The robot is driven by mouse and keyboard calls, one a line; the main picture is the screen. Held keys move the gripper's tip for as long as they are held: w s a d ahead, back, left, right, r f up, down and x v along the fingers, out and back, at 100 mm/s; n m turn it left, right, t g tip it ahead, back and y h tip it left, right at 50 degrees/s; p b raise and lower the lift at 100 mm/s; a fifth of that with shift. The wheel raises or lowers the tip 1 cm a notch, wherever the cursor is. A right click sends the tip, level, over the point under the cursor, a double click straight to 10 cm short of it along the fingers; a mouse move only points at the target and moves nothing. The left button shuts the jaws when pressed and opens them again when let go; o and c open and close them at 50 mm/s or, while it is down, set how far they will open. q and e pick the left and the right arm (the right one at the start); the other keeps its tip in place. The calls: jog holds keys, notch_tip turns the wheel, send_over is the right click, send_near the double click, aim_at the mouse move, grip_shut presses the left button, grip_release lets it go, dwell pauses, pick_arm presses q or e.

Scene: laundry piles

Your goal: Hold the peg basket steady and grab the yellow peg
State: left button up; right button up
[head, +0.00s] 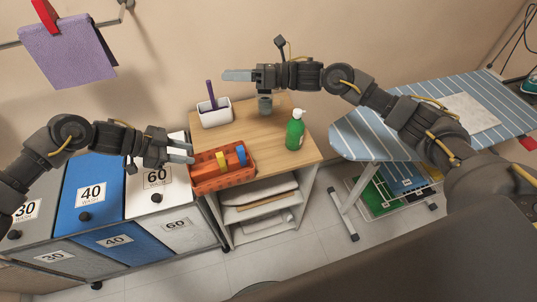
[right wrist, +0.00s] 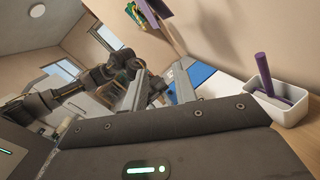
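The orange peg basket (head: 224,181) sits at the front left of the wooden table top. The yellow peg (head: 222,160) lies in it, between a blue peg (head: 241,155) and a red-orange peg (head: 208,168). My left gripper (head: 190,153) is at the basket's back left corner. Its fingers are apart; I cannot tell whether they touch the rim. My right gripper (head: 232,75) is high above the back of the table, pointing left, away from the basket. In the right wrist view its fingers (right wrist: 160,82) are apart with nothing between them.
A white holder (head: 215,117) with a purple stick (head: 211,92) stands at the back left. Numbered laundry bins (head: 90,195) are left; a striped ironing board (head: 365,132) is right.

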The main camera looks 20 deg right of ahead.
jog(key=s+f+n+g+h, duration=0.25)
jog(key=s+f+n, duration=0.2)
jog(key=f, duration=0.65)
jog(key=n+g+h, duration=0.2)
jog(key=n+g, duration=0.2)
jog(key=n, duration=0.1)
send_near(239, 174)
jog(key=x, duration=1)
jog(key=shift+w+a, duration=0.1)
grip_shut()
